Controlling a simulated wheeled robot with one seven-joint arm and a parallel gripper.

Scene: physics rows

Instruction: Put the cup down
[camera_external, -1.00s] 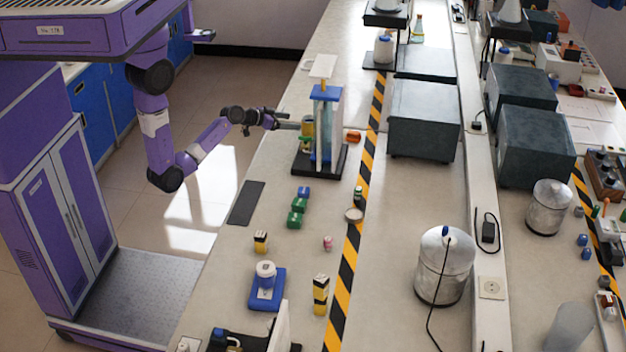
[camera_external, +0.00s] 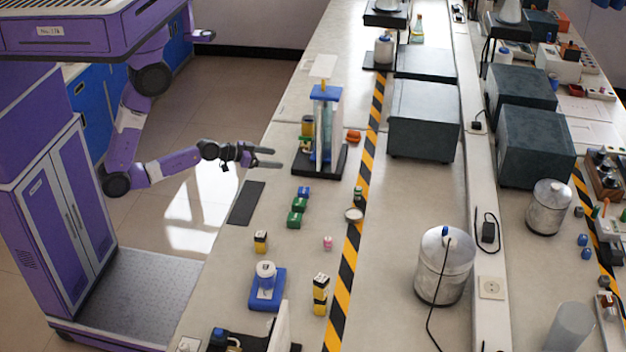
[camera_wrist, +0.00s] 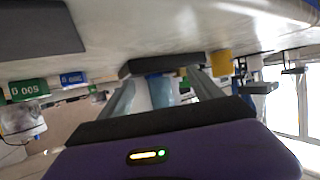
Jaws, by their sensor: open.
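A small yellow cup-like object (camera_external: 307,126) stands at the left side of a stand with a dark base (camera_external: 336,168), clear upright panels and a blue top (camera_external: 326,93). I cannot tell for sure that it is the cup. In the wrist view, which is upside down, a yellow thing (camera_wrist: 221,62) shows beside the right finger. My gripper (camera_external: 272,158) is open and empty, left of the stand and apart from the yellow object. In the wrist view the fingers (camera_wrist: 160,80) are spread, with the stand's dark base and bluish panels beyond them.
A dark flat mat (camera_external: 246,203) lies near the bench's left edge. Green blocks (camera_external: 296,212) and a blue block (camera_external: 304,192) sit in front of the stand. An orange item (camera_external: 353,136) lies right of it. Dark boxes (camera_external: 423,120) stand beyond the striped tape.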

